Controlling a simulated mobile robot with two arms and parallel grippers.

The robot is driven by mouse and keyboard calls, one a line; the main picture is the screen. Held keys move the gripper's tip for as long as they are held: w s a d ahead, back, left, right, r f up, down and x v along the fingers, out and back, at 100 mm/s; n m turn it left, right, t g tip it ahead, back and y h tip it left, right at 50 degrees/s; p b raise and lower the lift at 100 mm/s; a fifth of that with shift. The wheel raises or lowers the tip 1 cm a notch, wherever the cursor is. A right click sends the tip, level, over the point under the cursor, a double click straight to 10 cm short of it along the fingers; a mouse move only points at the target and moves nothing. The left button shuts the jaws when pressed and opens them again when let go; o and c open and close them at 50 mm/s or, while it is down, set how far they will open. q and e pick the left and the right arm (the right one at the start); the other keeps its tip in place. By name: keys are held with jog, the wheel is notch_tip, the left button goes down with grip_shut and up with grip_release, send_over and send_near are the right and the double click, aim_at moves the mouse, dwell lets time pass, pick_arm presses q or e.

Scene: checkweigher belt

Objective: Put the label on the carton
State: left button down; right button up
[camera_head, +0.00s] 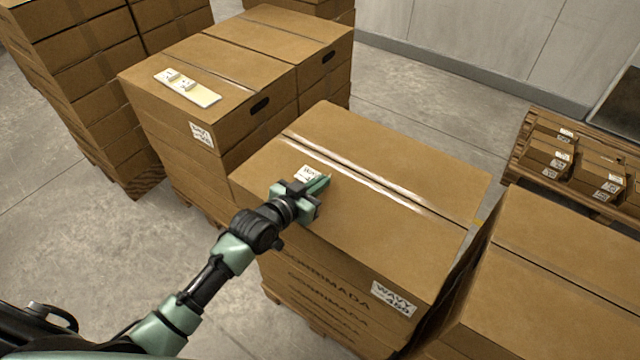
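A white label (306,172) with dark print shows at the left part of the top of the middle carton (400,165). The carton is closed, with shiny tape along its top seam. My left gripper (319,185), green-tipped, is at the label's near edge, just over or on the carton top, and hides part of the label. I cannot tell whether its fingers grip the label or whether the label lies flat. Another label (394,299) is on the carton stack's front side. My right gripper is not in view.
A white strip with small pieces (187,88) lies on the carton stack (240,70) at the left, which bears a side label (201,135). Another large carton (570,270) stands close at the right. Small labelled boxes (600,178) sit on a pallet beyond. Grey floor (430,110) is clear behind.

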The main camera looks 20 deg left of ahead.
pick_arm(q)
jog(key=shift+f, duration=0.25)
jog(key=shift+f, duration=0.15)
jog(key=c, duration=1.7)
grip_release()
jog(key=shift+r, duration=0.3)
jog(key=v, duration=1)
jog(key=shift+s+a+f+b, duration=0.1)
jog(key=shift+s+a+b, duration=0.05)
jog(key=shift+s+b, duration=0.2)
jog(key=shift+s+a+r, duration=0.2)
jog(key=shift+s+r, duration=0.05)
jog(key=shift+s, duration=0.3)
